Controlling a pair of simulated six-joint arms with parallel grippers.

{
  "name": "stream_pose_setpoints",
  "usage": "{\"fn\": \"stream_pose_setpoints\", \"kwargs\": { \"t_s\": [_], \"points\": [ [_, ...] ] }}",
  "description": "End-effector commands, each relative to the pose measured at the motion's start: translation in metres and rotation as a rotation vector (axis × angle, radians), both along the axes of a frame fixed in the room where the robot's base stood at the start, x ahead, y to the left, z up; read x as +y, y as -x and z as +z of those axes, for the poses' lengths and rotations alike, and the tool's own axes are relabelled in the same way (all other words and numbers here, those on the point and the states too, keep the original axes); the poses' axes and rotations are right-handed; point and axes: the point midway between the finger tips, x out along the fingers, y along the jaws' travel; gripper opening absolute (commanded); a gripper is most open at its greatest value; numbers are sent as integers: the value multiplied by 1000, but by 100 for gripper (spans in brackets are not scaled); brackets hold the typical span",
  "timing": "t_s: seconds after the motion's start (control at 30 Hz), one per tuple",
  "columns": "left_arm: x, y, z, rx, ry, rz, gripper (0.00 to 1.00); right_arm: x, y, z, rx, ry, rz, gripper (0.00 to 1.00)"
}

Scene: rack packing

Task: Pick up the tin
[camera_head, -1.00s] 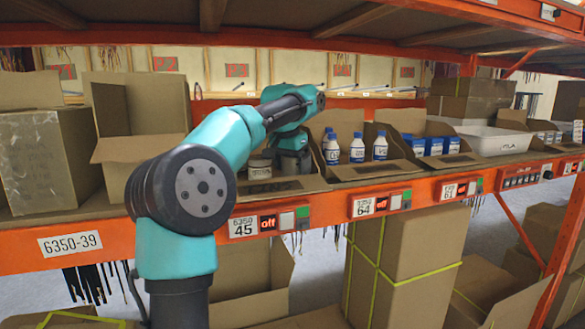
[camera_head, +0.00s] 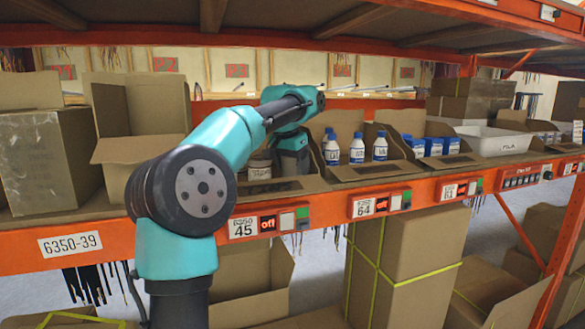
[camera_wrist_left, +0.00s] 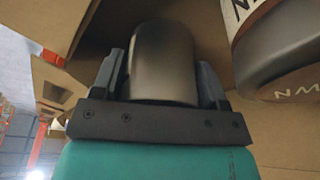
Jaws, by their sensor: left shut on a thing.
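A dark, smooth metallic tin (camera_wrist_left: 163,65) stands between the two fingers of my left gripper (camera_wrist_left: 163,78) in the left wrist view. The gripper is shut on it, with one finger at each side. A second tin (camera_wrist_left: 272,50), with a pale label and dark lettering, is close by on the right in that view and is not held. In the head view, my left wrist (camera_head: 291,140) reaches down into a cardboard bin, and a tin with a pale label (camera_head: 260,166) shows beside it. The fingers and the held tin are hidden there. My right gripper is not in view.
The open cardboard bin (camera_head: 275,188) has low walls around the gripper. A bin just to the right holds white bottles with blue caps (camera_head: 357,148). An open carton (camera_head: 140,130) stands to the left. An upper shelf (camera_head: 300,30) overhangs the space.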

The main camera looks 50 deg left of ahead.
Motion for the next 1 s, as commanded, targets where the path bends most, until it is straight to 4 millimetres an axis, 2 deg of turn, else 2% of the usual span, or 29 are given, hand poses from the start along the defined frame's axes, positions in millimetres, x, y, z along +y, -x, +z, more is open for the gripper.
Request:
{"fn": "stream_pose_setpoints", "kwargs": {
  "t_s": [0.27, 0.77, 1.0],
  "points": [
    [0, 0, 6, -1, 0, 0, 41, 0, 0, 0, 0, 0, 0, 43],
    [0, 0, 35, -1, 0, 0, 41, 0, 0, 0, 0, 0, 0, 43],
    [-11, 10, 38, -1, 0, -1, 41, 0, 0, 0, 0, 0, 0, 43]
  ]
}}
